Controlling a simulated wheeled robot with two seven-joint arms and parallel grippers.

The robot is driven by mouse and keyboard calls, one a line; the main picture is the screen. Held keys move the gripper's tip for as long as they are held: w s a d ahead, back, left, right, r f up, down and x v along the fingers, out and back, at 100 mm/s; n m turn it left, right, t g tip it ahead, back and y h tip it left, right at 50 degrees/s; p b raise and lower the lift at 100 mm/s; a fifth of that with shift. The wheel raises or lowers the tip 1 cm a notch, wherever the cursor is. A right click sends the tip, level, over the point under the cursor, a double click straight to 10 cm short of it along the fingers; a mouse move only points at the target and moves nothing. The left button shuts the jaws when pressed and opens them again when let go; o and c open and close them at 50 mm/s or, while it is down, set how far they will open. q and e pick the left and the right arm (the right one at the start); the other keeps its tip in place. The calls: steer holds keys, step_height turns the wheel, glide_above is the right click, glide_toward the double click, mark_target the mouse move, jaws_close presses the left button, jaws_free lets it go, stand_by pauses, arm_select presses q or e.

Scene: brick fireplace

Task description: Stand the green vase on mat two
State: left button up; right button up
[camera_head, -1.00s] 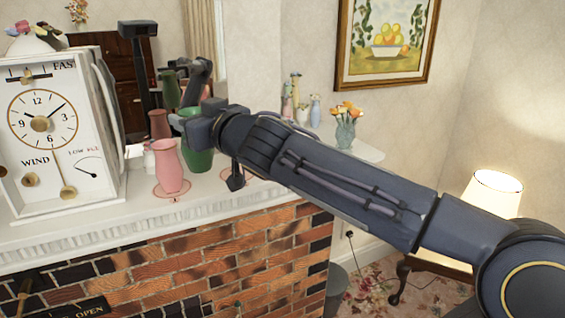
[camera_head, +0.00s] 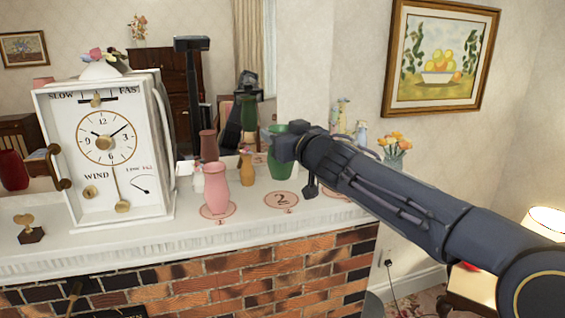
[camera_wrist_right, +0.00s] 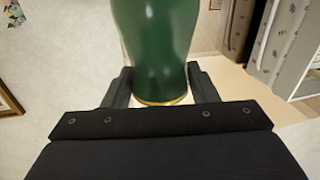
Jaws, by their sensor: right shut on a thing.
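The green vase (camera_head: 281,165) is in my right gripper (camera_head: 286,148), which is shut on it in the head view. In the right wrist view the vase (camera_wrist_right: 155,45) stands between the two fingers (camera_wrist_right: 160,86), with a gold edge at its near end. In the head view mat two (camera_head: 281,199), a round pinkish mat marked 2, lies bare on the white mantel. The vase shows above and behind it in the picture, apart from it. The arm partly hides the vase's top. My left gripper is not in view.
A pink vase (camera_head: 216,188) stands on mat one (camera_head: 219,213), left of mat two. A small amber vase (camera_head: 247,168) stands behind. A large white clock (camera_head: 105,155) fills the left. Part of another mat (camera_head: 328,191) shows to the right. A mirror backs the mantel.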

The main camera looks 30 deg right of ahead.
steer(key=w+d+f+b, duration=0.3)
steer(key=w+f+b, duration=0.2)
steer(key=f, duration=0.4)
steer(key=shift+f+b, duration=0.35)
steer(key=shift+b, duration=0.45)
steer(key=o, duration=1.2)
steer(key=s+p, duration=0.2)
steer(key=s, duration=1)
steer(key=s+a+f+m+g+h, duration=0.1)
steer(key=s+a+f+m+g, duration=0.15)
steer(key=s+f, duration=0.3)
steer(key=s+a+f+m+g, duration=0.1)
steer(key=s+f+g, duration=0.35)
steer(key=f, duration=0.25)
steer(key=s+a+f+n+g+y, duration=0.2)
steer(key=s+a+f+g+y, duration=0.3)
steer(key=s+a+f, duration=0.7)
steer(key=s+a, duration=0.1)
steer(key=s, duration=0.2)
steer(key=shift+s+a+f, duration=0.2)
steer(key=shift+s+f, duration=0.1)
steer(key=shift+f, duration=0.05)
